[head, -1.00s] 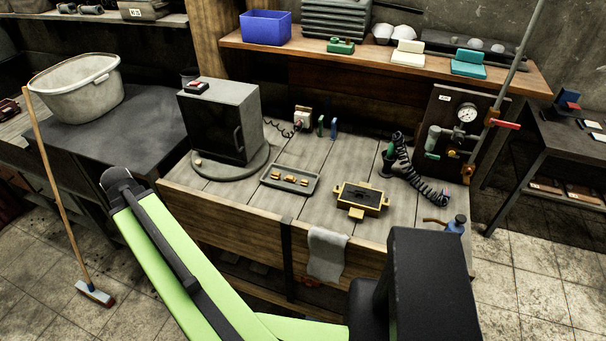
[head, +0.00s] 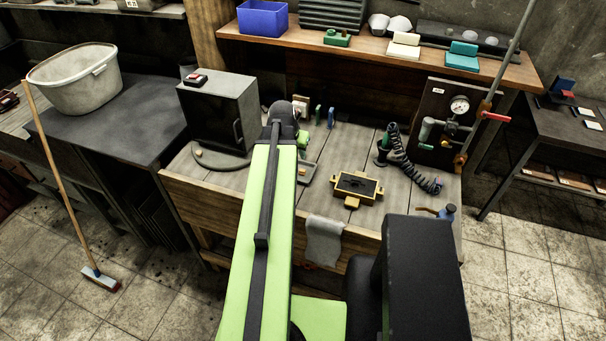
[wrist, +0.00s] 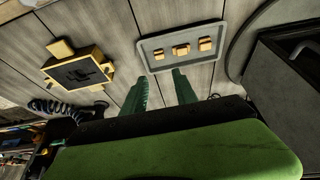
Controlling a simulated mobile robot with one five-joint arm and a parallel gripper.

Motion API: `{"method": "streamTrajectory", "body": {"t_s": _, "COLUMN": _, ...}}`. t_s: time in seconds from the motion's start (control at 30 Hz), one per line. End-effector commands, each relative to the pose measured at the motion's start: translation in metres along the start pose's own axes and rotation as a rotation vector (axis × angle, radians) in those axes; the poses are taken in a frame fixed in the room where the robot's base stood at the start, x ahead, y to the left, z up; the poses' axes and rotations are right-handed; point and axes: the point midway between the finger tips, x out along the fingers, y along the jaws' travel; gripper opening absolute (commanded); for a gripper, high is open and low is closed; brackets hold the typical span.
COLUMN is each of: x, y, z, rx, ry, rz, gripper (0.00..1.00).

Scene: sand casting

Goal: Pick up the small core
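Three tan cores lie in a row on a grey tray (wrist: 215,28) in the wrist view: a left core (wrist: 158,54), a middle core (wrist: 181,50) and a right core (wrist: 205,44). The left one looks narrowest, but I cannot tell their true sizes surely. My gripper (wrist: 159,77) shows two green fingers, apart and empty, with their tips just short of the tray's near edge in the picture. In the head view my arm hides the cores and most of the tray (head: 309,174); the gripper is mostly hidden behind the arm.
A yellow-framed mould box (head: 357,188) sits on the bench right of the tray. A dark grey oven-like box (head: 217,118) stands on the bench to the left. A black ribbed hose (head: 408,160) lies at the right. Bare planks show between tray and mould box.

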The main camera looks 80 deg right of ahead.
Motion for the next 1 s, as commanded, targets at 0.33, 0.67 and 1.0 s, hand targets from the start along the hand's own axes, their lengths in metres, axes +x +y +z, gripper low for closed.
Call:
{"method": "streamTrajectory", "body": {"t_s": 0.33, "x": 0.088, "y": -0.001, "z": 0.004, "rx": -0.001, "ry": 0.0, "rz": -0.001, "gripper": 0.35}}
{"method": "streamTrajectory", "body": {"t_s": 0.67, "x": 0.103, "y": -0.001, "z": 0.002, "rx": -0.002, "ry": 0.0, "rz": -0.001, "gripper": 0.35}}
{"method": "streamTrajectory", "body": {"t_s": 1.0, "x": 0.154, "y": 0.002, "z": 0.006, "rx": -0.002, "ry": 0.0, "rz": -0.001, "gripper": 0.35}}
